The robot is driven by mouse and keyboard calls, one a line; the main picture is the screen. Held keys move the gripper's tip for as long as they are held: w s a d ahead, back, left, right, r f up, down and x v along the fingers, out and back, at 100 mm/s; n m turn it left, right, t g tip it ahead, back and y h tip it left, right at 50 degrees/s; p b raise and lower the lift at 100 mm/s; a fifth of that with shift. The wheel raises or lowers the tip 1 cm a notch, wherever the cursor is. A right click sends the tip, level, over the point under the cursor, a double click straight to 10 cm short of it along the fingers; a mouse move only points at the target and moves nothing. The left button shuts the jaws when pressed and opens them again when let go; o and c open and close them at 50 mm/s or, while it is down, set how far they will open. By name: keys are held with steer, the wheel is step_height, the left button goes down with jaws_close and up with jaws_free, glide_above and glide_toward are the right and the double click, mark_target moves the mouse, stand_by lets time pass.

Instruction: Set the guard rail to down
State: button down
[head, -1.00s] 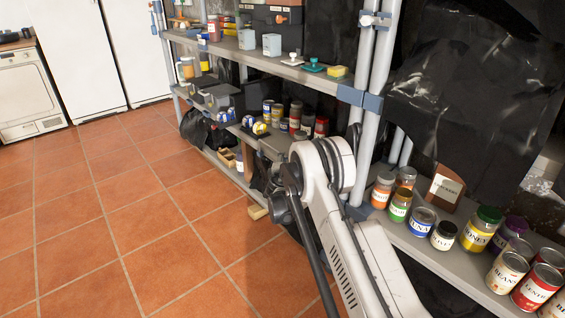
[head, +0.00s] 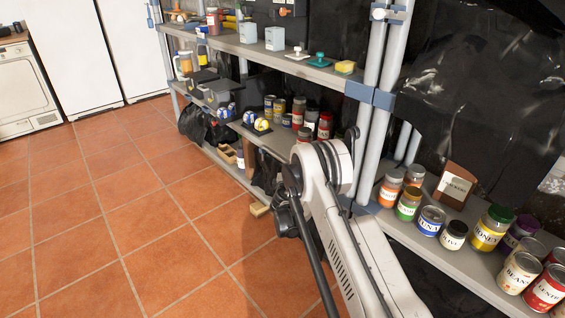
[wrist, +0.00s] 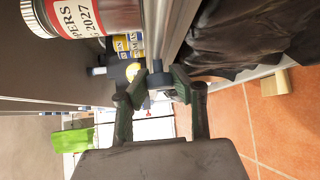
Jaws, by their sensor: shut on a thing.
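The guard rail (wrist: 158,28) appears in the wrist view as a grey metal bar. It runs from the top edge down to my gripper, beside a jar with a red and white label. My gripper (wrist: 157,84) has its two dark fingers closed around the bar's near end. The wrist picture is turned sideways, so I cannot tell whether the rail is up or down. In the head view my arm reaches down to the lower shelf, and it hides my gripper and the rail.
The jar (wrist: 95,18) is close to the rail, with more cans behind it. A black bag (wrist: 235,35) hangs on the other side. Jars and cans line the right-hand shelf (head: 405,238). The tiled floor (head: 130,220) is clear on the left.

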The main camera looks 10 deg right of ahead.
steer(key=shift+s+f, duration=0.1)
steer(key=shift+f, duration=0.05)
steer(key=c, duration=1.5)
jaws_free()
steer(key=shift+f, duration=0.1)
steer(key=shift+o, duration=0.2)
steer(key=v, duration=1.2)
